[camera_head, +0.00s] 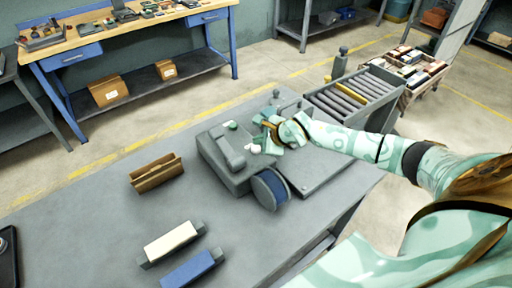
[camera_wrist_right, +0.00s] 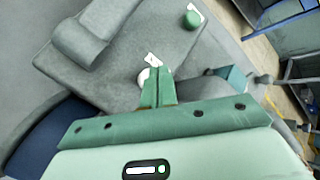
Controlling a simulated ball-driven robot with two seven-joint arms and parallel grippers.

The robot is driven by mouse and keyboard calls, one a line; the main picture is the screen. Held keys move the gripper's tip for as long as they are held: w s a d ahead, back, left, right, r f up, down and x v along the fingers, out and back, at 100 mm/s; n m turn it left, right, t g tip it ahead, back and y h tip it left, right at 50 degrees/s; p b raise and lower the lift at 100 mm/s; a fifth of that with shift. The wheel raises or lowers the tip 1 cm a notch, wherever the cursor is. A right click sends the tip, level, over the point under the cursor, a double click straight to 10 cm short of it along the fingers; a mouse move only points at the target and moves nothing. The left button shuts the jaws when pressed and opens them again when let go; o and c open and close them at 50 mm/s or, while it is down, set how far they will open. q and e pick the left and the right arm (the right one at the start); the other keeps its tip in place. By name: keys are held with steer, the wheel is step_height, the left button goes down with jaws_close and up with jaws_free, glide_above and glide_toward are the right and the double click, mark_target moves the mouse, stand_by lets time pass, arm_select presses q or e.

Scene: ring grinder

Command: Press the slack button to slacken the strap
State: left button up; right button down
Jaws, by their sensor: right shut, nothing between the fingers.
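A grey machine (camera_head: 222,160) with a blue-faced wheel (camera_head: 270,188) stands on the grey bench. On its top are a green button (camera_head: 231,125) and a white button (camera_head: 254,149), each beside a small white label too small to read. I cannot tell from the labels which is the slack button. My right gripper (camera_head: 267,146) is shut and empty over the machine. In the right wrist view its fingertips (camera_wrist_right: 158,72) are right by the white button (camera_wrist_right: 144,76) and partly cover it; contact cannot be told. The green button (camera_wrist_right: 192,19) lies farther off. My left gripper is not in view.
A brown holder (camera_head: 156,173), a cream block (camera_head: 172,244) and a blue block (camera_head: 191,268) lie on the bench (camera_head: 90,220) left of the machine. A roller rack (camera_head: 350,97) stands at the back right. The bench's left part is mostly clear.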

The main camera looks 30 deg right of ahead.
mark_target(259, 149)
stand_by(0.7)
steer(key=shift+f, duration=0.4)
steer(key=shift+f+b, duration=0.6)
stand_by(0.9)
steer(key=shift+r, duration=0.1)
steer(key=shift+r+p, duration=0.85)
steer(key=shift+r, duration=0.05)
steer(key=shift+r, duration=0.1)
step_height(259, 149, up, 5)
steer(key=p, duration=0.4)
